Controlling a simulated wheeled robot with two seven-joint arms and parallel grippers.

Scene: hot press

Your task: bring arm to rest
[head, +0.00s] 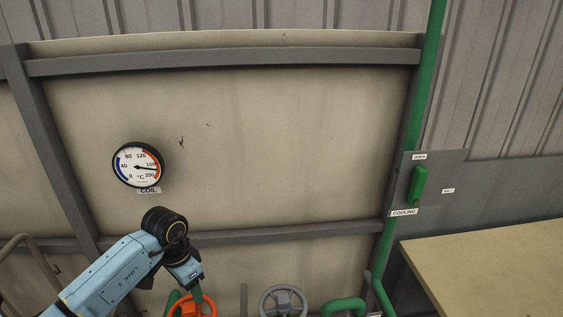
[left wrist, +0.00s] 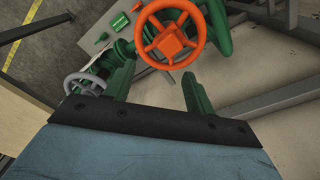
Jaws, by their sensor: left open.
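My left arm (head: 115,272) is blue with black joints and reaches in from the lower left in the head view. My left gripper (head: 198,294) points down in front of the orange handwheel (head: 210,304). In the left wrist view my left gripper (left wrist: 156,82) has its two green fingers spread apart with nothing between them. The orange handwheel (left wrist: 170,44) shows beyond the fingertips, and I see no grip on it. My right gripper is in neither view.
A grey handwheel (head: 283,299) is right of the orange one. A round gauge (head: 137,165) labelled COIL reads roughly 160 to 200. A green lever (head: 418,185) stands upright beside the COOLING label. A tan tabletop (head: 490,262) lies at the lower right.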

